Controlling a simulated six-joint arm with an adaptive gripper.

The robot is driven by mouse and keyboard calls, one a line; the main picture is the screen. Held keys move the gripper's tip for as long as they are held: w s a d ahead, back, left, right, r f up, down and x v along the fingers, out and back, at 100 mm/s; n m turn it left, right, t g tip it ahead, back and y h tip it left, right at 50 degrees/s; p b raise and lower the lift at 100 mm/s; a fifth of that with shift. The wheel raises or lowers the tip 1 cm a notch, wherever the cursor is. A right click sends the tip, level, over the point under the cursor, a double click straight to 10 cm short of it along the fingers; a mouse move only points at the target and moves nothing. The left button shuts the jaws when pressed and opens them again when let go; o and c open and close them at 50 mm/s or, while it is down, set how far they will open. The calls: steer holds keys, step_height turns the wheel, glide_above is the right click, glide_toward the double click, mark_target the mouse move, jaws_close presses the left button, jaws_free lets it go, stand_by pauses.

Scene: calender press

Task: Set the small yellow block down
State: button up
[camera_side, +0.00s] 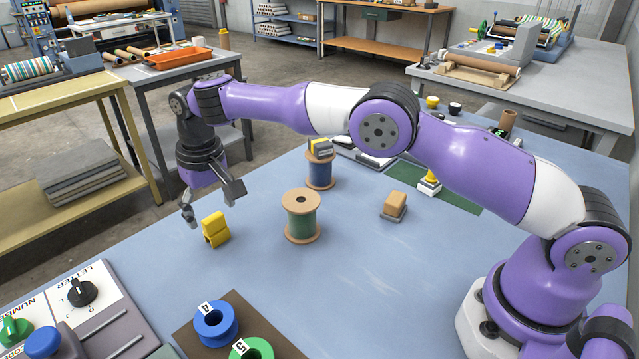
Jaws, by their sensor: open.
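The small yellow block (215,230) is near the left edge of the blue table (330,270). It appears to rest on the tabletop, slightly tilted in the picture. My gripper (212,203) is open, with its two fingers spread wide apart. It is just above and behind the block in the picture. One finger is to the block's upper left, the other to its upper right. I see no finger touching the block, though the exact gap cannot be told from this one view.
A green spool (301,218) stands right of the block, with a blue spool (320,170) behind it. A tan block (394,205) lies further right. Numbered rolls (215,323) and a control panel (95,310) are in front. Clear tabletop lies in the middle.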

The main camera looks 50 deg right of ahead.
steer(key=s+d+r+t, duration=0.1)
steer(key=s+d+r, duration=0.25)
steer(key=r, duration=0.35)
steer(key=s+d+r+t, duration=0.1)
steer(key=s+d+r, duration=0.2)
steer(key=d+r, duration=0.35)
steer(key=s+d+f+t, duration=0.1)
steer(key=s+d, duration=0.2)
steer(key=s, duration=0.6)
steer(key=s+d+t, duration=0.1)
steer(key=s+d, duration=0.2)
steer(key=s, duration=0.7)
steer(key=shift+s+f, duration=0.15)
steer(key=shift+f, duration=0.2)
